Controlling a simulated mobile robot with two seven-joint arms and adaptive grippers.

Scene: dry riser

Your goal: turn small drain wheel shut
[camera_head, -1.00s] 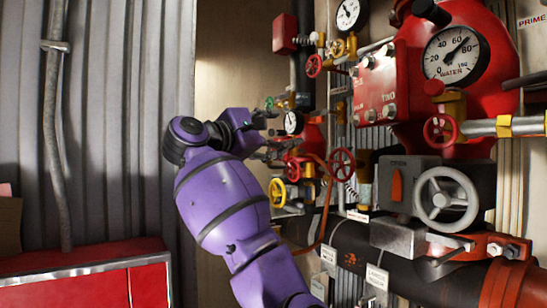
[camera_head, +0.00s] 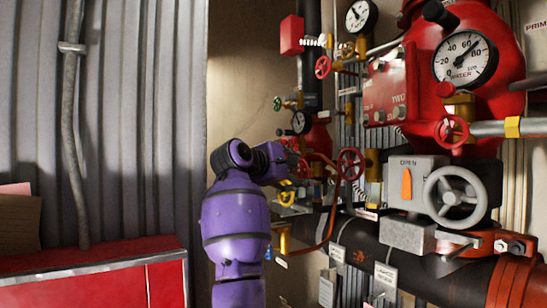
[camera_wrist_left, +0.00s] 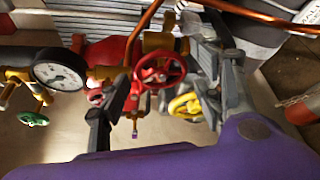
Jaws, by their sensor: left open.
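My left gripper (camera_head: 294,160) is open among the small valve wheels, its fingers partly hidden in the head view. In the left wrist view its two dark fingers (camera_wrist_left: 172,80) stand apart, with a small red wheel (camera_wrist_left: 160,70) between them in the picture. I see no clear contact. A yellow wheel (camera_wrist_left: 186,106) shows beside the right finger; in the head view the yellow wheel (camera_head: 287,194) is partly covered by the gripper. A red wheel (camera_head: 351,163) stands to the gripper's right. I cannot read which wheel is the drain wheel. My right gripper is out of view.
A large grey handwheel (camera_head: 455,197) and a thick dark pipe (camera_head: 365,245) lie to the right and below. A copper-coloured tube (camera_head: 333,205) runs close to the gripper. A small gauge (camera_wrist_left: 60,72) and green wheel (camera_wrist_left: 32,119) are nearby. A red cabinet (camera_head: 90,275) stands lower left.

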